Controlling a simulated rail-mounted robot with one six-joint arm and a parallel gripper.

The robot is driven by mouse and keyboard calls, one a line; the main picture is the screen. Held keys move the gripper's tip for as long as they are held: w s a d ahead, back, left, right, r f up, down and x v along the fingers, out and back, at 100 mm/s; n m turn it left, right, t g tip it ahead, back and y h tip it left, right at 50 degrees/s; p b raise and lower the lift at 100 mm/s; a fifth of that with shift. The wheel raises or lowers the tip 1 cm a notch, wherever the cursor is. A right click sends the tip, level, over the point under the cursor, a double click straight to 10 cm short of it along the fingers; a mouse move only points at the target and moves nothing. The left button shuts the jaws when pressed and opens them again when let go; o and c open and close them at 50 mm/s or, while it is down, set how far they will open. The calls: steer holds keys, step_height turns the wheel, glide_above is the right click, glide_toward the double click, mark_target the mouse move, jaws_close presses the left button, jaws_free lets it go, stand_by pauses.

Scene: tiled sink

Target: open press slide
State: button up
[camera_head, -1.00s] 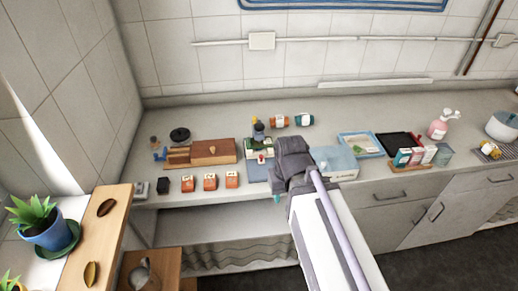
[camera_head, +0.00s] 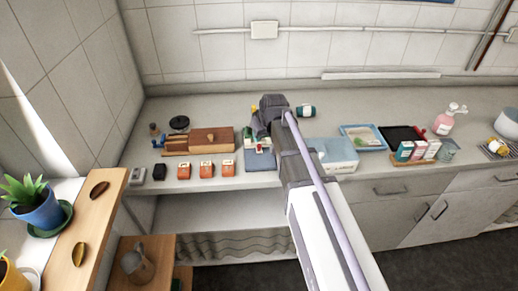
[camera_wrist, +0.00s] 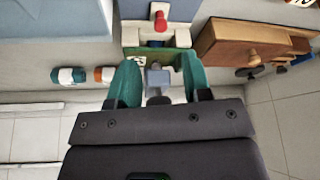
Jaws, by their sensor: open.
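The press, a small device with a green and white base (camera_wrist: 150,52), shows in the wrist view just beyond my gripper (camera_wrist: 158,75). A grey block (camera_wrist: 158,80) on it stands between my two teal fingers. The fingers are apart, one on each side of the block; I cannot tell whether either touches it. A red knob (camera_wrist: 160,22) sits in front of the base by a blue-grey plate (camera_wrist: 184,12), also seen in the head view (camera_head: 259,160). In the head view my wrist covers most of the press, and the fingertips are hidden. I cannot tell which part is the slide.
A wooden box (camera_head: 212,139) stands left of the press, with several orange boxes (camera_head: 206,169) in front. A pale blue box (camera_head: 338,151) is close on the right, by my arm. The counter's back strip is clear.

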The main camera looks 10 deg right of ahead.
mark_target(259, 146)
steer(key=b+x, duration=0.6)
steer(key=x, duration=0.3)
steer(key=shift+s+b, duration=0.15)
steer(key=shift+b, duration=0.25)
steer(key=shift+a+r, duration=0.1)
steer(key=shift+r, duration=0.05)
steer(key=shift+c, duration=0.2)
jaws_close()
